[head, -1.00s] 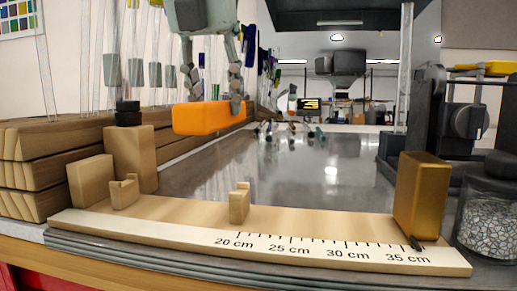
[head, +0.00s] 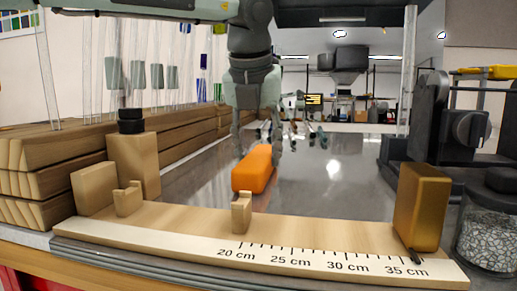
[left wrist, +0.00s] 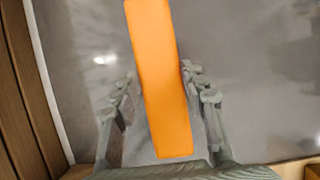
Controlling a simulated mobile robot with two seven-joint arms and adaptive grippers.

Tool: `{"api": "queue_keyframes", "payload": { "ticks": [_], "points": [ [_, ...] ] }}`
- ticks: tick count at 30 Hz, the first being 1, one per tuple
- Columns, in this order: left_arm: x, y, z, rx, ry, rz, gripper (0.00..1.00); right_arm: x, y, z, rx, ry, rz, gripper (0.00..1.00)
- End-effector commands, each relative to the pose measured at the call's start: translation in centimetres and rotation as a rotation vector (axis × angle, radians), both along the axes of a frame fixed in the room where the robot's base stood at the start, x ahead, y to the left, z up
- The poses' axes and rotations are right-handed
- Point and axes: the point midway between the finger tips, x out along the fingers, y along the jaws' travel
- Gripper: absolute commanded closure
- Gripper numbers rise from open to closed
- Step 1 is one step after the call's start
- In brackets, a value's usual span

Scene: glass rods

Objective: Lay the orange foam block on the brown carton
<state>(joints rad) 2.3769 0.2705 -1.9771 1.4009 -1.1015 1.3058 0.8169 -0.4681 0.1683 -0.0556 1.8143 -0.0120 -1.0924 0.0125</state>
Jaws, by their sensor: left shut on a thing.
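The orange foam block (head: 253,170) is in my left gripper (head: 257,154), which points downward over the grey bench top in the head view. The gripper is shut on the block. In the left wrist view the long block (left wrist: 162,80) lies between the two fingers (left wrist: 160,92) and extends out past their tips. In the head view its near end shows just behind a small wooden upright. A golden-brown upright box (head: 421,207) stands at the right end of the ruler board; I cannot tell whether it is the brown carton. My right gripper is out of view.
A wooden ruler board (head: 310,229) lies across the front, with a small wooden upright (head: 241,213). Wooden blocks (head: 133,165) and stacked timber stand at left. A jar of pebbles (head: 488,232) and dark apparatus are at right. The grey bench top (head: 330,178) is clear in its middle.

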Motion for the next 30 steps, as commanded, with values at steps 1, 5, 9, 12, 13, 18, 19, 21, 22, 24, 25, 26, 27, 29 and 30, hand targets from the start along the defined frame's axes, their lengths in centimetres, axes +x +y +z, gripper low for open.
{"api": "queue_keyframes", "payload": {
  "ticks": [1,5,9,12,13,18,19,21,22,24,25,26,27,29,30],
  "points": [
    [0.0,0.0,0.0,-0.001,-0.001,0.001,1.00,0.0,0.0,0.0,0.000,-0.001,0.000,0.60],
    [0.0,0.0,0.0,-0.001,-0.001,0.001,1.00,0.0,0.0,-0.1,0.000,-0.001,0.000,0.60],
    [0.0,0.0,-0.2,-0.001,-0.001,0.001,1.00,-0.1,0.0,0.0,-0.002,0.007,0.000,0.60],
    [0.0,0.0,-0.1,-0.001,-0.001,0.001,0.47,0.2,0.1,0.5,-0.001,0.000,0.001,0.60],
    [0.0,0.0,-0.1,-0.001,-0.001,0.001,0.43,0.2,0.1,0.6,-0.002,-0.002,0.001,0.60],
    [0.0,0.0,-0.1,-0.001,-0.001,0.001,0.37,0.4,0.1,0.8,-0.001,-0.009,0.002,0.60],
    [0.0,0.0,-0.1,-0.001,-0.001,0.001,0.37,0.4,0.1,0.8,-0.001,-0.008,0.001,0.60],
    [0.0,0.0,-0.1,-0.001,-0.001,0.001,0.37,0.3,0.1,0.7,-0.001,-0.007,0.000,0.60],
    [0.0,0.0,-0.1,-0.001,-0.001,0.001,0.37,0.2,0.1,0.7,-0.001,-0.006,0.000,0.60],
    [0.0,0.0,0.0,-0.001,-0.001,0.001,0.37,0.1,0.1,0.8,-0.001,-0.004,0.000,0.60],
    [0.0,0.0,0.1,-0.001,-0.001,0.001,0.37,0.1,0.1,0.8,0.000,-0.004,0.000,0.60],
    [0.0,0.0,0.3,0.000,-0.001,0.000,0.37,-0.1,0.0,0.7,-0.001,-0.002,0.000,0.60],
    [-0.1,0.0,0.6,-0.002,-0.003,0.000,0.37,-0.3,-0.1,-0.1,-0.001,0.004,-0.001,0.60],
    [-0.5,0.1,1.4,-0.002,-0.004,0.001,0.37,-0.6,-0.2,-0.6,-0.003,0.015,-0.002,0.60],
    [-0.8,0.1,2.2,-0.003,-0.004,0.000,0.37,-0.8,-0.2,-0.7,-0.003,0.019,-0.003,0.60]
  ]
}}
